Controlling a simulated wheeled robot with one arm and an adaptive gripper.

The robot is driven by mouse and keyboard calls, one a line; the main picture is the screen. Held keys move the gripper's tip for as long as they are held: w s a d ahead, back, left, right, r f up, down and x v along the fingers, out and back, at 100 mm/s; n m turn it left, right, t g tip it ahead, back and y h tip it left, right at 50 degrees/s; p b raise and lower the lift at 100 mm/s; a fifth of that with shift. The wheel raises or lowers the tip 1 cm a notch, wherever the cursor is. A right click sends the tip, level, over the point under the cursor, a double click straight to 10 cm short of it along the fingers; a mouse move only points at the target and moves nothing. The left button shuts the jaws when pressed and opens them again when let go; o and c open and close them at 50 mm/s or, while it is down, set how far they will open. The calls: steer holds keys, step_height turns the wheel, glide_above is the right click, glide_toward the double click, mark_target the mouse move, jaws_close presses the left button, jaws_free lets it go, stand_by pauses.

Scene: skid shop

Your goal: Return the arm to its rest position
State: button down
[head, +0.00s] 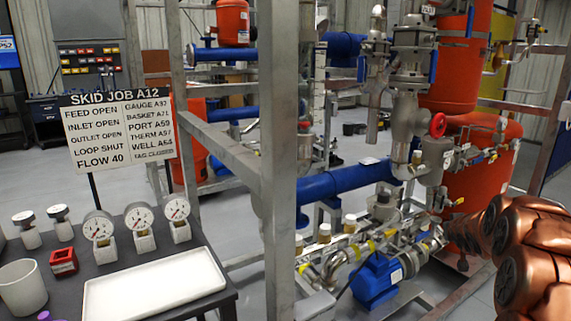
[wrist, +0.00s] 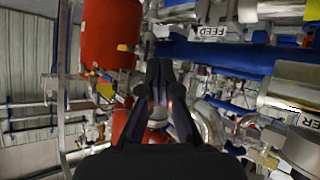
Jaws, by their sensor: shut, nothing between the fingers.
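My arm (head: 515,250), with copper-coloured links, reaches in from the right edge of the head view toward the pipe skid. Its far end is hard to make out against the pipes there. In the wrist view my gripper (wrist: 160,72) points at the skid. Its dark fingers come together at the tips and hold nothing. Behind the fingers are a red vessel (wrist: 110,35), a blue pipe (wrist: 225,55) and grey fittings. I cannot tell how far the fingertips are from the pipes.
The skid's grey frame post (head: 280,150) stands mid-view. A blue pump (head: 377,280) sits low near my arm, and a red handwheel (head: 438,125) is above. At left, a dark table (head: 215,258) holds gauges, a white tray (head: 150,283), a cup (head: 22,287) and a sign (head: 120,132).

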steer(key=s+a+f+g+y, duration=0.1)
steer(key=s+a+g, duration=0.4)
steer(key=s+a, duration=0.9)
steer(key=s+a+f+n+g+y, duration=0.15)
steer(key=s+a+g, duration=0.4)
steer(key=s, duration=1.55)
steer(key=s+a+f+g+y, duration=0.25)
steer(key=s+a, duration=0.95)
steer(key=s, duration=0.6)
step_height(320, 180, up, 26)
steer(key=p, duration=2.4)
steer(key=shift+s+d+h, duration=0.15)
steer(key=shift+s+h, duration=0.15)
steer(key=shift+s, duration=0.05)
